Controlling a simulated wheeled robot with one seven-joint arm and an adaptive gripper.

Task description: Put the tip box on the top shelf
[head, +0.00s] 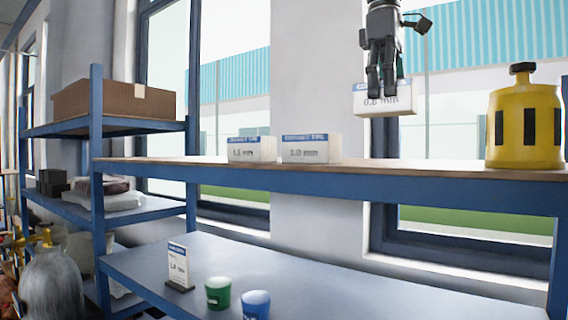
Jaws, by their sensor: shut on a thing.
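My gripper (382,80) hangs at the upper right of the head view, pointing down. It is shut on a white tip box (385,101) with a blue top edge and dark print that looks like 0.8 mm. The box is held in the air above the wooden top shelf (400,167), with a gap below it. Two similar boxes stand side by side on that shelf to the left: one box (251,149) marked about 1.2 mm and another box (311,148) marked 1.0 mm. The far side of the held box is hidden.
A yellow canister (525,120) with a black cap stands on the shelf's right end. Bare shelf lies between it and the boxes. The lower shelf (235,268) holds a label stand (178,266), a green tub (218,292) and a blue tub (256,304). A cardboard box (114,100) sits at left.

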